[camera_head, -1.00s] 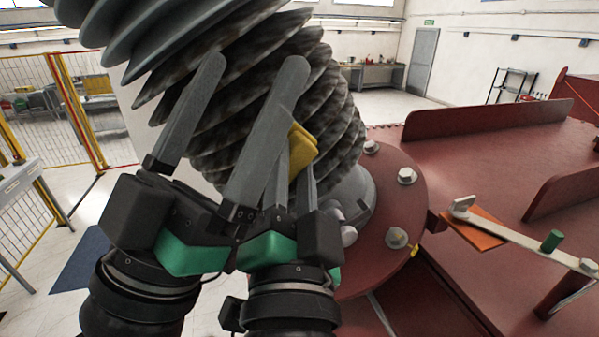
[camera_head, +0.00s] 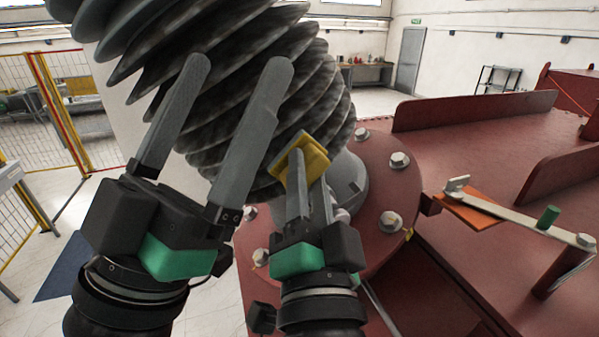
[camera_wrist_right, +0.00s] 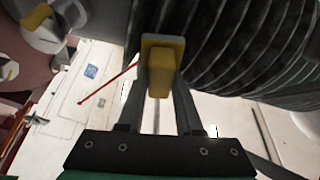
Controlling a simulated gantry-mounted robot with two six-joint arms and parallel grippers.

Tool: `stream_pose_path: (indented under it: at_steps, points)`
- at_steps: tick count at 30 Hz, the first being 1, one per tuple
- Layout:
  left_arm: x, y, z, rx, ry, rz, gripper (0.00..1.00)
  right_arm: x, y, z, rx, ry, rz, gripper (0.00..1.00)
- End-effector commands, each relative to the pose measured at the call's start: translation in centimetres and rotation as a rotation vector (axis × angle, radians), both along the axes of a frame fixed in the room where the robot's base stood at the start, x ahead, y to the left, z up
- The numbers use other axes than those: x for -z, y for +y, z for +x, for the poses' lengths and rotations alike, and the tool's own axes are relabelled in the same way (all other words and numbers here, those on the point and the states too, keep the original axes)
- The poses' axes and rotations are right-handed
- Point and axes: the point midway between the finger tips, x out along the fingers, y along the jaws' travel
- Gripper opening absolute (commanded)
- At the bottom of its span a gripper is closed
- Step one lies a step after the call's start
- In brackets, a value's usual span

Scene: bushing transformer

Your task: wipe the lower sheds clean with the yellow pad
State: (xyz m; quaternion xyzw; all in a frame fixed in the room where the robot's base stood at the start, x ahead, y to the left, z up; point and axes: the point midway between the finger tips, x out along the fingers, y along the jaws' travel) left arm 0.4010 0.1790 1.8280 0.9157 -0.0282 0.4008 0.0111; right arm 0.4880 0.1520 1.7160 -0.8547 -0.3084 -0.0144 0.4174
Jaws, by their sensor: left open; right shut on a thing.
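The bushing's grey ribbed sheds (camera_head: 225,75) rise to the upper left in the head view, with dark grime on the lower ones; they also show in the right wrist view (camera_wrist_right: 240,45). My right gripper (camera_head: 303,178) is shut on the yellow pad (camera_head: 306,158), which lies against or very near the lowest sheds; contact is not clear. The pad sits between the fingertips in the right wrist view (camera_wrist_right: 162,72), beside the sheds. My left gripper (camera_head: 238,78) is open and empty, its long fingers in front of the sheds.
A red flange (camera_head: 385,180) with several bolts surrounds the bushing base. To the right, a pale lever bar (camera_head: 520,220) with a green knob (camera_head: 548,216) stands above the red tank top (camera_head: 470,140). Yellow fencing (camera_head: 40,110) stands at the far left.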

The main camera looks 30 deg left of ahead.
Motion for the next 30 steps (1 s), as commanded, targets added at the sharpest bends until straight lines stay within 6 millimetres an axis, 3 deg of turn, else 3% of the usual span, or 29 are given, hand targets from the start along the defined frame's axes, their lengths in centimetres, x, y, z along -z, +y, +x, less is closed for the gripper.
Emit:
stream_pose_path:
  at_steps: [15, 23, 30]
  points:
    - [1.8, 0.0, 0.0, 0.000, 0.000, 0.000, 0.92, 3.9, -1.1, 1.5, 0.005, 0.022, -0.016, 0.00]
    - [1.9, 0.0, 0.0, 0.000, 0.000, 0.000, 0.92, 4.2, -1.2, 1.6, 0.003, 0.020, -0.016, 0.00]
    - [3.1, 0.0, 0.0, 0.000, 0.000, 0.000, 0.92, 6.0, -2.0, 2.3, 0.004, 0.018, -0.014, 0.00]
